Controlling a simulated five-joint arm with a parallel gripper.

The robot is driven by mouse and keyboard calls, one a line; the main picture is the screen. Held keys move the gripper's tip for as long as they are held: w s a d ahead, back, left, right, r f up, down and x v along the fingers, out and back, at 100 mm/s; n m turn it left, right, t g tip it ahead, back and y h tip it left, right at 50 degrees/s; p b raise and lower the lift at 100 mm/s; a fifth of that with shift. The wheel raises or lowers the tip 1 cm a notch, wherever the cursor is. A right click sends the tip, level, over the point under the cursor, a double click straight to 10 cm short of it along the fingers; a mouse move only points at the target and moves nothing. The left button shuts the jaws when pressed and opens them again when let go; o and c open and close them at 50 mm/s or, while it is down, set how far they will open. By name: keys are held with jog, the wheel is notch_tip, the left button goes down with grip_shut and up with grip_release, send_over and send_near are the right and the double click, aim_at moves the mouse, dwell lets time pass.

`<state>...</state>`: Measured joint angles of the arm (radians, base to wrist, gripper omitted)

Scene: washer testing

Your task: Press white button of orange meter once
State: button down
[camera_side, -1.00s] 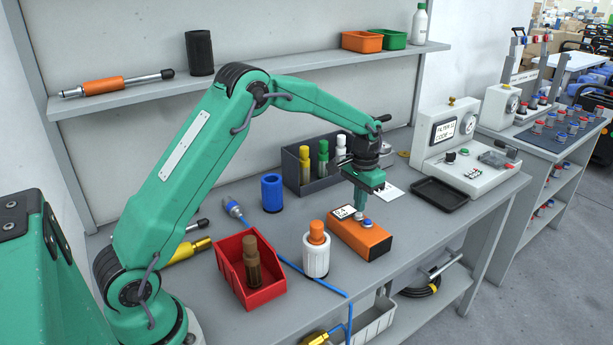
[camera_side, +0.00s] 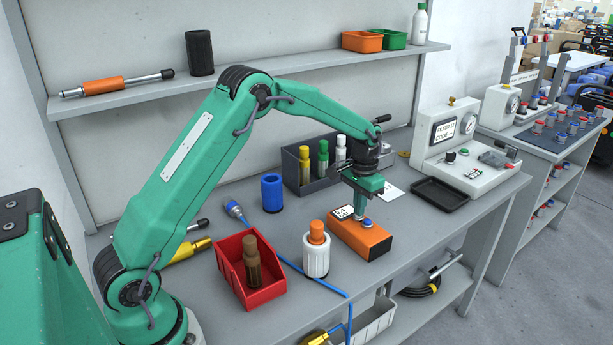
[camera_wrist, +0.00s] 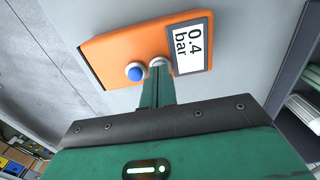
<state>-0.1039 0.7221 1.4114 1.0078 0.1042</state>
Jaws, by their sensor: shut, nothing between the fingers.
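The orange meter (camera_side: 362,240) lies on the grey bench, and it also shows in the wrist view (camera_wrist: 115,45). Its display (camera_wrist: 190,48) reads 0.4 bar. A blue button (camera_wrist: 135,73) and a white button (camera_wrist: 158,61) sit beside the display. My gripper (camera_side: 361,212) is shut and empty, pointing down over the meter. In the wrist view its fingertips (camera_wrist: 160,70) meet the edge of the white button and hide part of it. I cannot tell whether the button is pushed in.
A white cylinder with an orange cap (camera_side: 316,255) stands left of the meter, next to a red bin (camera_side: 262,297). A dark box with several bottles (camera_side: 303,172) stands behind. A black tray (camera_side: 440,194) and white test unit (camera_side: 465,165) are to the right.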

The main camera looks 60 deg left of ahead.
jog(key=shift+r, duration=3.5)
jog(key=shift+r, duration=3)
